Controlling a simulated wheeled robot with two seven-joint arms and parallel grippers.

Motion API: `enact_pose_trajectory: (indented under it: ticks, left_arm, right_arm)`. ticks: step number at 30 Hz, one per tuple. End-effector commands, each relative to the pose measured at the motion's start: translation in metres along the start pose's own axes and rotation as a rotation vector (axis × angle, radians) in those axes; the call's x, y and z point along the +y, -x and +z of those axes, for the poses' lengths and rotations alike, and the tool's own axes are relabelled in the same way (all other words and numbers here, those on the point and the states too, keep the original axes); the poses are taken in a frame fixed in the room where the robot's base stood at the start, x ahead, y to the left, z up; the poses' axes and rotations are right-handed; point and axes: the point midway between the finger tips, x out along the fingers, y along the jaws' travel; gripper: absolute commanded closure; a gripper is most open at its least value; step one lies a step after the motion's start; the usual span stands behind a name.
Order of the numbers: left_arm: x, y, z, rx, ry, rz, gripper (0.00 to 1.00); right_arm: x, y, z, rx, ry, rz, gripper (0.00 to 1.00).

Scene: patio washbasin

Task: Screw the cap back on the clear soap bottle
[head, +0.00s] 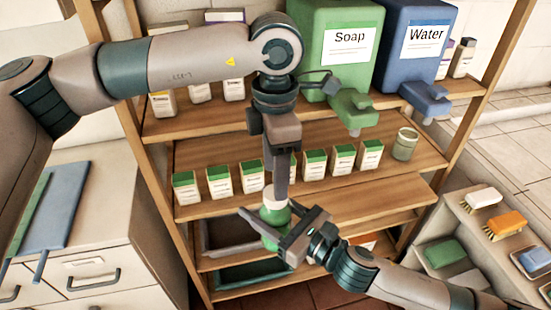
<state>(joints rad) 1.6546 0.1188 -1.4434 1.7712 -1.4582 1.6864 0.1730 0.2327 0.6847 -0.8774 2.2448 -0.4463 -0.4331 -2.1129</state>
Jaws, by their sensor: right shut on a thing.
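The clear soap bottle (272,216) shows green in its body and is held in the air in front of the shelf. My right gripper (264,229) is shut on it, with one finger on each side. A white cap (274,195) shows at the bottle's top, at its mouth; whether it is threaded on cannot be told. My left gripper (280,192) points straight down from above, its fingertips at the cap. I see its fingers edge-on, so their opening is hidden.
A green Soap dispenser (337,75) and a blue Water dispenser (412,70) stand on the upper shelf. Several green-topped boxes (218,181) and a jar (405,144) line the shelf behind. A rack with brushes (482,198) is at right, drawers (95,265) at left.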

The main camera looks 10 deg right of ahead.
Motion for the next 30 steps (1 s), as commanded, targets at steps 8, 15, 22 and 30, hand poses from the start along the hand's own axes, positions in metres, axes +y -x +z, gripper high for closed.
enact_pose_trajectory:
  ticks: [8,15,22,30]
  left_arm:
    - [0.0,-0.034,0.0,0.0,0.0,0.0,0.47]
    - [0.0,-0.045,0.0,0.0,0.0,0.0,0.47]
    - [0.0,-0.045,0.0,0.0,0.0,0.001,0.47]
    - [0.0,-0.044,0.0,0.0,0.0,0.001,0.9]
  right_arm:
    - [0.0,0.0,0.001,-0.002,0.001,0.001,1.0]
    - [0.0,0.0,0.002,-0.003,0.001,0.001,1.0]
    - [0.0,0.0,0.001,-0.002,0.001,0.001,1.0]
    - [0.0,0.0,0.001,-0.003,0.001,0.001,1.0]
